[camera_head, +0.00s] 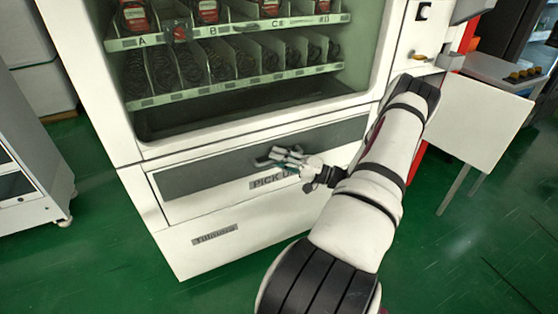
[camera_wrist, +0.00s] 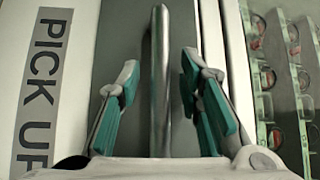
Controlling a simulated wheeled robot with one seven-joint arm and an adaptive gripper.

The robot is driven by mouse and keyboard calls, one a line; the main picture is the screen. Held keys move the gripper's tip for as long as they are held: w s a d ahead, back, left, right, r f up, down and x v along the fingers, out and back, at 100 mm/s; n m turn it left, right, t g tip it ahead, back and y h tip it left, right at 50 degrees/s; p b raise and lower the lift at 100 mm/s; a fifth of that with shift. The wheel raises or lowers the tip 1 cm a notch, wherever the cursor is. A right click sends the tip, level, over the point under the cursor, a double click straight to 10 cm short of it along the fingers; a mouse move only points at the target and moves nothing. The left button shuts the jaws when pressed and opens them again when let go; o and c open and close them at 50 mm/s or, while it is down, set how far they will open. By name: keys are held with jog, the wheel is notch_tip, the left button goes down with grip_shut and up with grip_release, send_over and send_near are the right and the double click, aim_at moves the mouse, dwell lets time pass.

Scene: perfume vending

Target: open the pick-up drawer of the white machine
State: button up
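The white machine (camera_head: 140,182) stands ahead in the head view. Its pick-up drawer (camera_head: 215,176) has a dark grey front and looks closed, flush with the machine. A "PICK UP" label shows on it, partly hidden by my gripper in the head view. My gripper (camera_head: 283,156) is at the drawer's upper middle, by the metal handle (camera_head: 264,162). In the wrist view, the silver handle bar (camera_wrist: 160,110) runs between the two teal-padded fingers of my gripper (camera_wrist: 160,72). The fingers are open, with a gap on each side of the bar.
Shelves of goods (camera_head: 220,65) sit behind the machine's window above the drawer. A white side table (camera_head: 477,122) stands at the right, and a white cabinet (camera_head: 28,165) at the left. Green floor (camera_head: 110,255) in front of the machine is clear.

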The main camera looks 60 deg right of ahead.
grip_shut()
jog(key=s+a+p, duration=0.1)
jog(key=s+a, duration=0.5)
jog(key=s, duration=0.5)
jog(key=s+a+p, duration=0.2)
jog(key=s+a, duration=0.5)
jog(key=s, duration=0.4)
jog(key=shift+a+p, duration=0.25)
jog(key=shift+p, duration=0.05)
grip_release()
jog(key=shift+s, duration=0.15)
